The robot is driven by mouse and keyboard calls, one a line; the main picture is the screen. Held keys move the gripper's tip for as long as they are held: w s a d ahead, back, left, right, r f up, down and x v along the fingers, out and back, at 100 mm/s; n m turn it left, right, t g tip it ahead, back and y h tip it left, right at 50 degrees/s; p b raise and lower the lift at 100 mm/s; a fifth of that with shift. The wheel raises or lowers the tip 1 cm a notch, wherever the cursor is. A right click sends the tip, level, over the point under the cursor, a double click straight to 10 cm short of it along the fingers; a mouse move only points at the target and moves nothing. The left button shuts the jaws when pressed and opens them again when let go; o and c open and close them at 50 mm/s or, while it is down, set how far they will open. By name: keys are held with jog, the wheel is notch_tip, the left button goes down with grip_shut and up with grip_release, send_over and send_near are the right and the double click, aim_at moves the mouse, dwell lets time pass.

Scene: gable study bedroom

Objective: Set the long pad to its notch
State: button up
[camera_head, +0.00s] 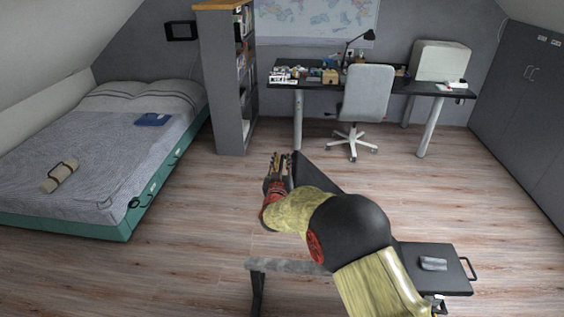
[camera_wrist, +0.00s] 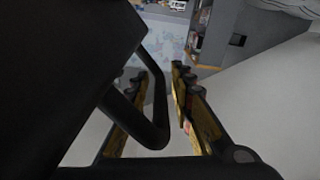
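The long pad (camera_head: 308,174) is a black board that stands tilted up behind my arm in the head view; its lower end is hidden. In the wrist view the pad (camera_wrist: 60,70) fills the left side, with a black loop handle (camera_wrist: 157,112) at its end. My gripper (camera_head: 277,161) is at the pad's upper end. In the wrist view my gripper (camera_wrist: 160,75) has its fingers apart, the handle between them, overlapping the left finger, with a gap before the right one. The notch cannot be made out.
A grey rail (camera_head: 285,265) on a dark leg and a black flat board (camera_head: 415,258) with a small grey thing (camera_head: 433,263) are low in front. A bed (camera_head: 100,170) is left, a bookcase (camera_head: 225,90) and office chair (camera_head: 367,95) behind. Floor around is clear.

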grip_shut()
dwell(0.6)
